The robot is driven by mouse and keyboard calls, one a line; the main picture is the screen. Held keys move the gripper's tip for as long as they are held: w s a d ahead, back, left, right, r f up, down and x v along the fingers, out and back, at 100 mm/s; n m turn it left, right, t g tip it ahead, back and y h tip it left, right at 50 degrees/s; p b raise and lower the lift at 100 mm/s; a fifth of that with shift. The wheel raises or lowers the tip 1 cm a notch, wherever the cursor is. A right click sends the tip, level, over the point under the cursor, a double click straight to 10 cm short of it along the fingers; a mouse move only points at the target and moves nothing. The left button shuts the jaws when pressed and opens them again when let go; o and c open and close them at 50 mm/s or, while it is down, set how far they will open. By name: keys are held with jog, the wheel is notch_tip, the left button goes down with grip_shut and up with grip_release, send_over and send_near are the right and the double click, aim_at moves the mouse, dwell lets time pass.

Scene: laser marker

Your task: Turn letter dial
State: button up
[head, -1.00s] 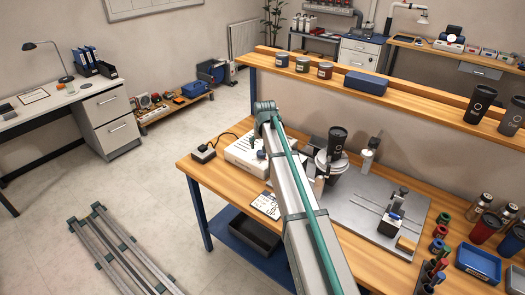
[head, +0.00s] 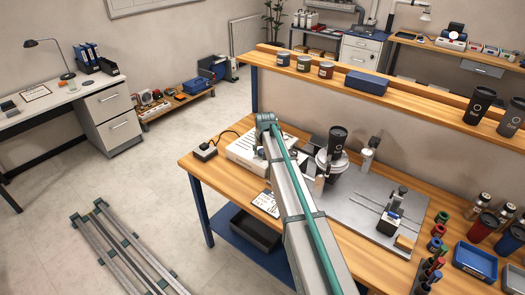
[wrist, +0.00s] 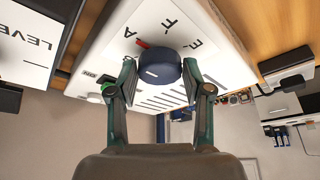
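The letter dial (wrist: 160,68) is a dark blue round knob on a white panel in the wrist view. A red mark (wrist: 143,43) beside it points towards the letter A; other letters, including E, are printed around it. My gripper (wrist: 159,76) has its green fingers on both sides of the dial, apart, with a narrow gap visible on the left. Contact on the right cannot be made out. The white marker unit (head: 243,152) stands on the workbench in the head view; my arm hides its dial and my gripper there.
The wooden workbench (head: 198,178) carries a grey plate (head: 358,211) with a dark cup (head: 337,140) held on a fixture, right of my arm. A small black box (head: 205,151) with a cable sits left of the unit. A raised shelf (head: 420,98) runs behind.

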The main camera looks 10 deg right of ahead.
jog(key=c, duration=0.6)
jog(key=shift+n+b, duration=0.35)
jog(key=shift+n, duration=0.05)
jog(key=n+b, duration=0.1)
jog(key=n+y, duration=0.1)
jog(key=shift+d+f+n+b, duration=0.1)
jog(key=shift+d+n+b, duration=0.05)
jog(key=shift+n+b, duration=0.2)
jog(key=n+y+b, duration=0.1)
jog(key=n, duration=0.1)
jog(key=shift+w+n+g+b, duration=0.1)
jog(key=shift+n+g+b, duration=0.2)
jog(key=shift+n, duration=0.05)
jog(key=n+y+b, duration=0.1)
jog(key=n, duration=0.1)
jog(key=n+g+y+b, duration=0.1)
jog(key=n, duration=0.2)
jog(key=shift+d+n+b, duration=0.1)
jog(key=shift+n+b, duration=0.2)
jog(key=o, duration=1.2)
jog(key=shift+c, duration=0.2)
